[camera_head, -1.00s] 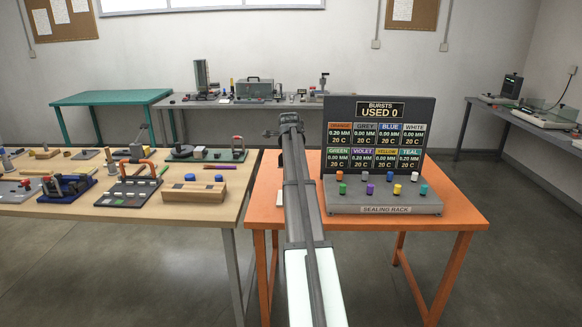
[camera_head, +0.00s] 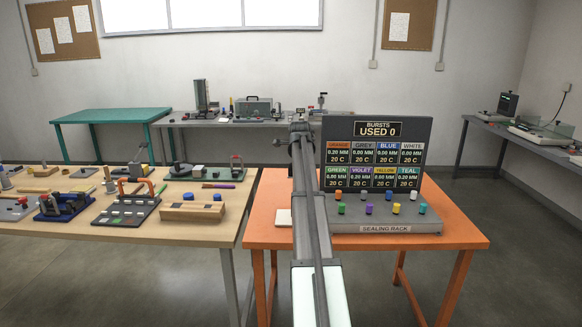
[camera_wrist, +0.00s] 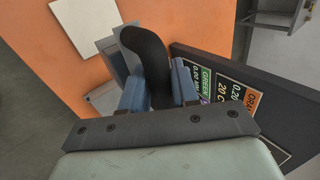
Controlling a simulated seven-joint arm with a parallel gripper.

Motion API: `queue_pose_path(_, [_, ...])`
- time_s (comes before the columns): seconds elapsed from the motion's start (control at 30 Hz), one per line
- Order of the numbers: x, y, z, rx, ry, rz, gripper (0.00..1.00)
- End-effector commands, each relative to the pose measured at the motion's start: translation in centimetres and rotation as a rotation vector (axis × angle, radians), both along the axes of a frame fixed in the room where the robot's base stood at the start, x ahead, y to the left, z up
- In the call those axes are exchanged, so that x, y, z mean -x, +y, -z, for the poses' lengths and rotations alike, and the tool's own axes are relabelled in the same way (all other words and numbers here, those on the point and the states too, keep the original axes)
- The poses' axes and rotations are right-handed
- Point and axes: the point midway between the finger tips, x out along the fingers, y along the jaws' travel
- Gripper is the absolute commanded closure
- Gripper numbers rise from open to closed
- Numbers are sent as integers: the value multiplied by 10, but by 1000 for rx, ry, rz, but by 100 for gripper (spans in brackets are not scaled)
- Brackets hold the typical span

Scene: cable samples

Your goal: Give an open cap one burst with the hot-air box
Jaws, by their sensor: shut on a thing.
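The sealing rack (camera_head: 346,227) stands on the orange table with two rows of small coloured caps, among them an orange cap (camera_head: 340,196), a green cap (camera_head: 341,209) and a teal cap (camera_head: 422,208). Its dark panel (camera_head: 425,135) reads "BURSTS USED 0". My gripper (camera_wrist: 161,92) has its blue fingers shut on a dark curved piece (camera_wrist: 145,50), which looks like a handle. A grey boxy part (camera_wrist: 112,48) shows behind it, perhaps the hot-air box. In the head view my arm hides the fingers and the held thing. I cannot tell which caps are open.
The orange table (camera_head: 455,237) has bare room right of the rack. White flat pieces lie left of it, one (camera_wrist: 85,20) clear in the wrist view. The rack's panel is close to the gripper's right. A wooden table (camera_head: 110,243) with several fixtures stands left.

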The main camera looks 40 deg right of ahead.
Motion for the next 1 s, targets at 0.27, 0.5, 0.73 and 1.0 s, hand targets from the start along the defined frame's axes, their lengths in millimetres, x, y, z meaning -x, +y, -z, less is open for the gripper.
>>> queue_pose_path(0.27, [52, -93, -4, -2, 6, 109, 100])
queue_pose_path(0.5, [70, -153, -10, 3, 12, 173, 100])
queue_pose_path(0.73, [64, -166, -14, 5, 2, 210, 100])
queue_pose_path(1.0, [64, -165, -14, 2, -1, 216, 100])
